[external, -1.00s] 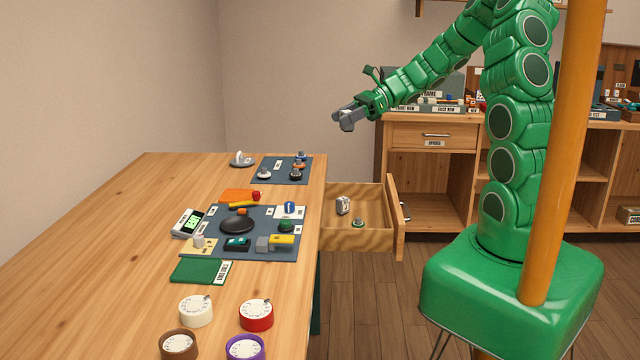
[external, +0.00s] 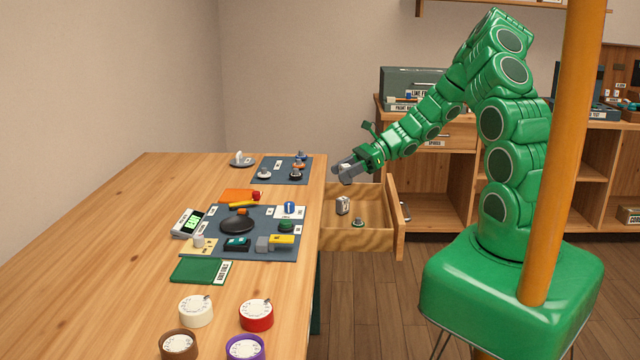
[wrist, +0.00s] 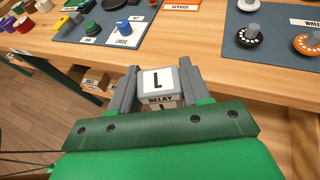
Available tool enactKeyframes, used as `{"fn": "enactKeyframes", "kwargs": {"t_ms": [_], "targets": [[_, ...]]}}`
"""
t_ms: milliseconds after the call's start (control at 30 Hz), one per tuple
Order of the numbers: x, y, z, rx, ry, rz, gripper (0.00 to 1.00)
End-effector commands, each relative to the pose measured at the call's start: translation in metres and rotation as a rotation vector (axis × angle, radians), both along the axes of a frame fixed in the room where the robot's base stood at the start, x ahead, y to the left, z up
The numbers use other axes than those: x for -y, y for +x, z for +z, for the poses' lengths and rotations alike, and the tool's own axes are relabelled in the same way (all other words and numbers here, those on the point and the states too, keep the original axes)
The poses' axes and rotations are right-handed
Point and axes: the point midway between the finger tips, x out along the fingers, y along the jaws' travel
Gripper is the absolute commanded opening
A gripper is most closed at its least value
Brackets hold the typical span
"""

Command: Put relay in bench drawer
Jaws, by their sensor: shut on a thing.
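My gripper (external: 348,170) is shut on the relay in the external view, above the back of the open bench drawer (external: 345,239). In the wrist view the relay (wrist: 159,83) is a pale block with a white top marked L and a RELAY label on its side, held between the two grey fingers. The bench drawer is pulled out from the table's right side.
The wooden table (external: 110,240) carries a blue-grey mat (external: 275,246) with a dark object, tools and small parts. A farther mat (external: 280,166) holds more parts. Several dials stand at the near end.

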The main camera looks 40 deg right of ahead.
Motion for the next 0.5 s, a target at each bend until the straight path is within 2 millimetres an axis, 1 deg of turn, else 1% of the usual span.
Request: {"fn": "enactKeyframes", "kwargs": {"t_ms": [33,200,500], "targets": [[0.000,0.000,-0.008,-0.002,0.002,-0.001,0.14],[-0.001,0.000,-0.032,-0.003,0.001,0.001,0.14],[-0.001,-0.001,-0.073,-0.004,0.002,0.000,0.14]]}}
